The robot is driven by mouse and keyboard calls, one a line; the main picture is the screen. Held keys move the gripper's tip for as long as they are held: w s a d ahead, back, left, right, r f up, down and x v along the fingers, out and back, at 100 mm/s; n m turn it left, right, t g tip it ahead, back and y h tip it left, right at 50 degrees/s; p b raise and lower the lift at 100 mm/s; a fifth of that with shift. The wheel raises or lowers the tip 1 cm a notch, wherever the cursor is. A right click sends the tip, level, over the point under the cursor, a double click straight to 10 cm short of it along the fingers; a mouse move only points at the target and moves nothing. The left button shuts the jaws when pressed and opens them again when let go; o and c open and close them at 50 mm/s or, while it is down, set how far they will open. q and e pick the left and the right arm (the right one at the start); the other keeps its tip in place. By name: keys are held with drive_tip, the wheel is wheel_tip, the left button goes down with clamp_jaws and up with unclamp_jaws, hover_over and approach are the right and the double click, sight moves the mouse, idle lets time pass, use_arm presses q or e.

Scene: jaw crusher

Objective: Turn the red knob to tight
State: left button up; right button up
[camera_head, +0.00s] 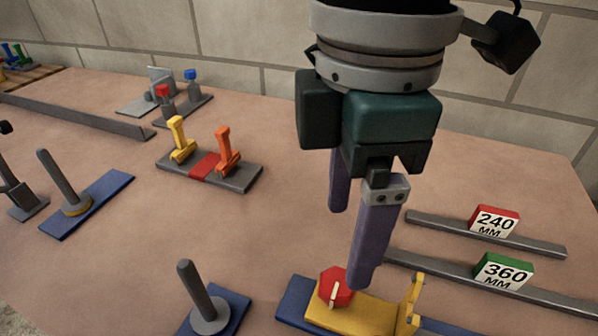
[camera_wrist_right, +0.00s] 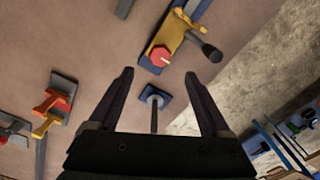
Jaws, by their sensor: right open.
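The red knob (camera_head: 336,288) is octagonal with a white pointer mark. It sits on a yellow block (camera_head: 352,316) on a blue base (camera_head: 296,300) at the bottom of the head view. My right gripper (camera_head: 350,245) is open and empty above the table, its near finger showing just above and behind the knob. In the right wrist view, the gripper (camera_wrist_right: 160,88) has its fingers wide apart. The red knob (camera_wrist_right: 161,55) shows beyond the fingertips, apart from them. No tightness marking is readable. My left gripper is not in view.
A grey post on a blue plate (camera_head: 204,305) stands left of the knob. Yellow and orange levers (camera_head: 227,152) stand farther back. Rails with a red 240 MM block (camera_head: 495,221) and a green 360 MM block (camera_head: 504,271) lie to the right.

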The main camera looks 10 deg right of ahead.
sight(337, 281)
wheel_tip(337, 281, down, 9)
drive_tip(key=shift+a+r+b, duration=0.1)
drive_tip(key=shift+r+b, duration=0.05)
drive_tip(key=shift+b, duration=0.95)
drive_tip(key=c, duration=0.5)
clamp_jaws()
drive_tip(key=shift+r, duration=0.1)
